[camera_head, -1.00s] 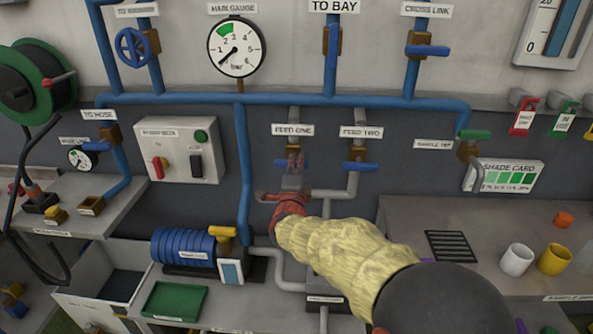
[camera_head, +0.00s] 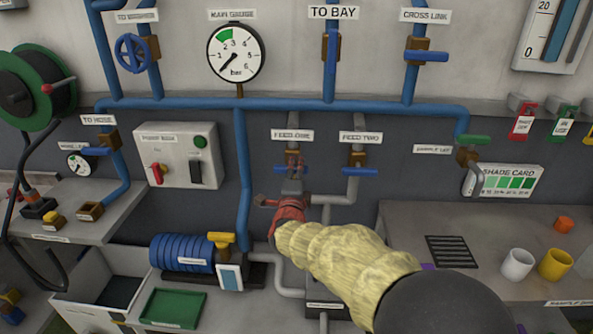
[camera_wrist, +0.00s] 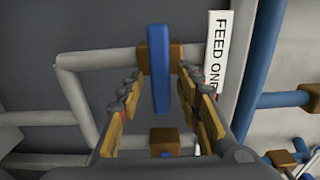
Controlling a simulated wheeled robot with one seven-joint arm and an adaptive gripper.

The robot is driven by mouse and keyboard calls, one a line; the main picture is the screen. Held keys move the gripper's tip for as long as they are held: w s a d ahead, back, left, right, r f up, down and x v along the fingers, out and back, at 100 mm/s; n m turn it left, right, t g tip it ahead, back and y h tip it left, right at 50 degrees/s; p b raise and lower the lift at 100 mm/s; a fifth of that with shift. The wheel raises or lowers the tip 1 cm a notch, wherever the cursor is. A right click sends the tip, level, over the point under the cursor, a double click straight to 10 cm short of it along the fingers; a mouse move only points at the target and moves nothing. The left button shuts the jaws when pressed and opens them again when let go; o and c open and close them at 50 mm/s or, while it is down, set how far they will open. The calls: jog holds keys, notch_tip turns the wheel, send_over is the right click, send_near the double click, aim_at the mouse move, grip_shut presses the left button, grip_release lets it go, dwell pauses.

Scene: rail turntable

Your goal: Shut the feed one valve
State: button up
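My gripper (camera_head: 291,183) is in front of and just below this valve. In the wrist view, my gripper (camera_wrist: 160,95) is open, with a finger on each side of the handle and a visible gap on both sides. Whether the fingertips reach the handle's depth is unclear.
The feed two valve (camera_head: 359,160) is close on the right, its blue handle also crosswise. A grey pipe (camera_head: 330,199) joins the two feeds below. The blue vertical pipe (camera_head: 243,180) and switch box (camera_head: 181,160) are on the left. A counter (camera_head: 405,225) lies to the right.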

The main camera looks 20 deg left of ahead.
jog(key=shift+s, duration=0.1)
jog(key=v, duration=1.1)
jog(key=shift+s+d, duration=0.2)
jog(key=shift+s, duration=0.2)
